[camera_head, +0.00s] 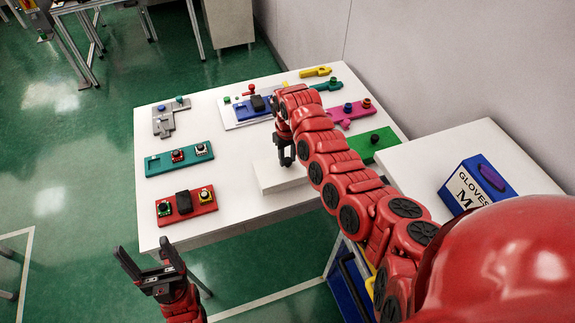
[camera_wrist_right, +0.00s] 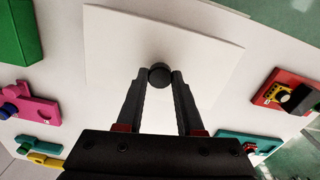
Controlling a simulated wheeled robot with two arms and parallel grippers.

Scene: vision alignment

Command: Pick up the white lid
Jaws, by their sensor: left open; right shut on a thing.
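The white lid (camera_head: 283,178) is a flat white box-like piece near the front middle of the white table in the head view. In the right wrist view the lid (camera_wrist_right: 212,48) fills the middle, with a round black knob (camera_wrist_right: 160,75) on it. My right gripper (camera_head: 287,160) is over the lid, and its fingertips (camera_wrist_right: 160,78) are shut on the knob. I cannot tell whether the lid touches the table. My left gripper (camera_head: 150,262) is open and empty, in front of the table's near left edge.
On the table (camera_head: 235,195) are a red panel (camera_head: 188,206), a teal panel (camera_head: 180,158), a grey piece (camera_head: 172,118), a blue-and-white board (camera_head: 250,110), a pink piece (camera_head: 352,113) and a green block (camera_head: 373,144). A gloves box (camera_head: 477,185) stands on a side table at right.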

